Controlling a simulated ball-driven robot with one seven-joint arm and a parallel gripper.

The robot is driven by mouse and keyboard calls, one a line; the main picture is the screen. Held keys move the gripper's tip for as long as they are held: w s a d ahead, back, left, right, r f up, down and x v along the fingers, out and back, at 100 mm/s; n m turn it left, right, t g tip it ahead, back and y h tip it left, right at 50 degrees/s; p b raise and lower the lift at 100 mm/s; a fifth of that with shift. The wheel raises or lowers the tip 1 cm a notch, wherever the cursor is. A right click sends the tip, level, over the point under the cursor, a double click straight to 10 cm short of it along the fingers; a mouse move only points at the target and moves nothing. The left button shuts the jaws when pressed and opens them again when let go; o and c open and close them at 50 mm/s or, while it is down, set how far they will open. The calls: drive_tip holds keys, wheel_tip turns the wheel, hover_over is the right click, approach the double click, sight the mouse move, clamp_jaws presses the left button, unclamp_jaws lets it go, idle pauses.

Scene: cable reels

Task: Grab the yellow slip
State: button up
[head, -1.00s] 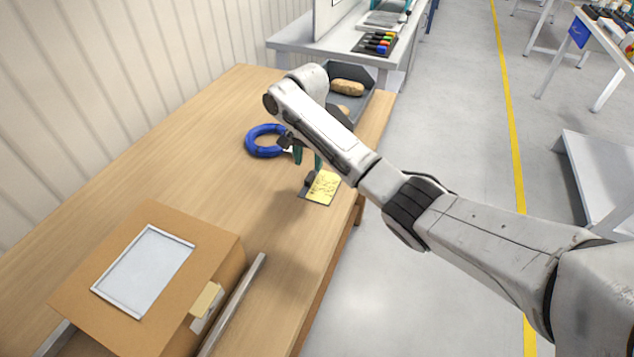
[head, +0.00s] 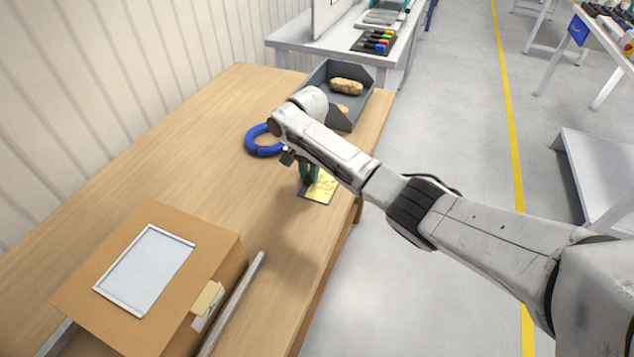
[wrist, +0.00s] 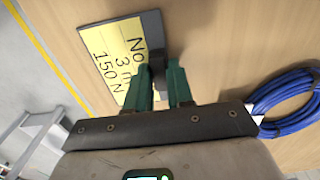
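The yellow slip (head: 324,186) lies on a dark plate (wrist: 153,27) near the right edge of the wooden table. In the wrist view the slip (wrist: 108,52) carries black writing, partly "3 m" and "150 N", and my left finger covers part of it. A small dark block (wrist: 158,66) stands at the slip's edge. My gripper (head: 308,181) is low over the plate, pointing down. In the wrist view its green fingers (wrist: 159,72) are apart, with the dark block between or just beyond their tips. I cannot tell whether they touch it.
A blue cable coil (head: 251,143) lies on the table left of the gripper. A grey bin (head: 358,104) with tan lumps stands behind my arm. A cardboard box (head: 207,240) and a metal bar (head: 232,303) occupy the near table. The table between is clear.

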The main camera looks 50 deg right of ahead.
clamp_jaws()
drive_tip(key=shift+r, duration=0.15)
